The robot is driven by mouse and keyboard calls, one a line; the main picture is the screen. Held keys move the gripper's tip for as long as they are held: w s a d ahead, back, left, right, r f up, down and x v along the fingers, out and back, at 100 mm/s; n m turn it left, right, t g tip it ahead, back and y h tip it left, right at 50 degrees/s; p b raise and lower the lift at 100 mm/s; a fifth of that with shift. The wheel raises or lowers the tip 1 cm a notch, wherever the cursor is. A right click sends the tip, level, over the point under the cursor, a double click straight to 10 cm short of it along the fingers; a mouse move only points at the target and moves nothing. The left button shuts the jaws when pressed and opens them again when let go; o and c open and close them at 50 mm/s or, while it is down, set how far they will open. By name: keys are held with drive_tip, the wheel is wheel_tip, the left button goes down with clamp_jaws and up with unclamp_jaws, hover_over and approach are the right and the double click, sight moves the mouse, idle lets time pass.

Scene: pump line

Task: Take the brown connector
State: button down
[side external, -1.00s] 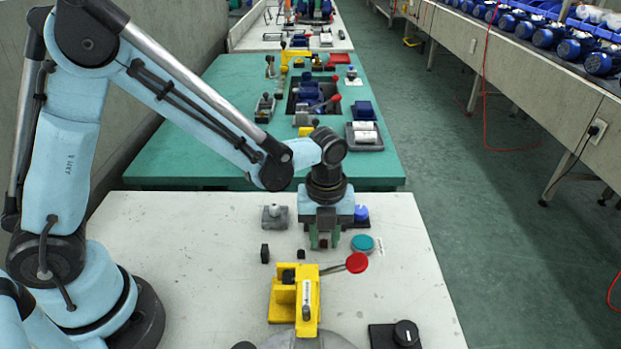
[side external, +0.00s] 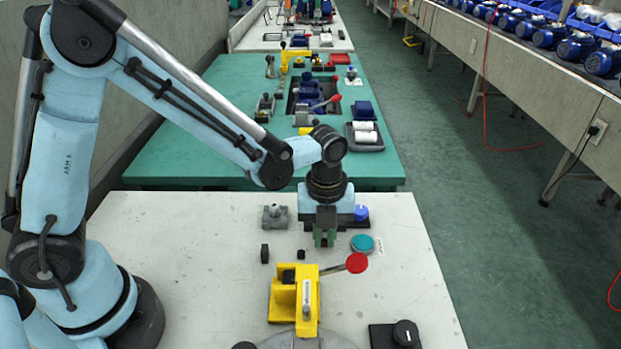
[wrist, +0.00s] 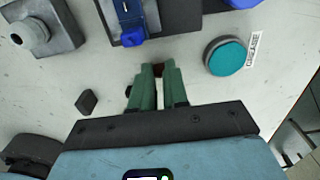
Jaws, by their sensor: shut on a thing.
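My gripper (wrist: 158,72) is low over the pale table, and its green fingers are close together. They are shut on the brown connector (wrist: 157,70), a small dark reddish-brown piece showing between the fingertips in the wrist view. Most of the connector is hidden by the fingers. In the side external view my gripper (side external: 325,242) points down between the grey fitting and the teal round button; I cannot tell there whether the connector touches the table.
A teal round button (wrist: 227,57) lies close right of the gripper. A grey fitting (side external: 275,216) stands to the left, a blue knob (side external: 361,213) behind. A small black block (wrist: 87,102) is nearby. A yellow clamp (side external: 296,300) with a red-knobbed lever (side external: 356,263) stands in front.

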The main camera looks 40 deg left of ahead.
sight(324, 239)
drive_tip(key=shift+r, duration=0.6)
idle(0.3)
drive_tip(key=shift+r, duration=2.15)
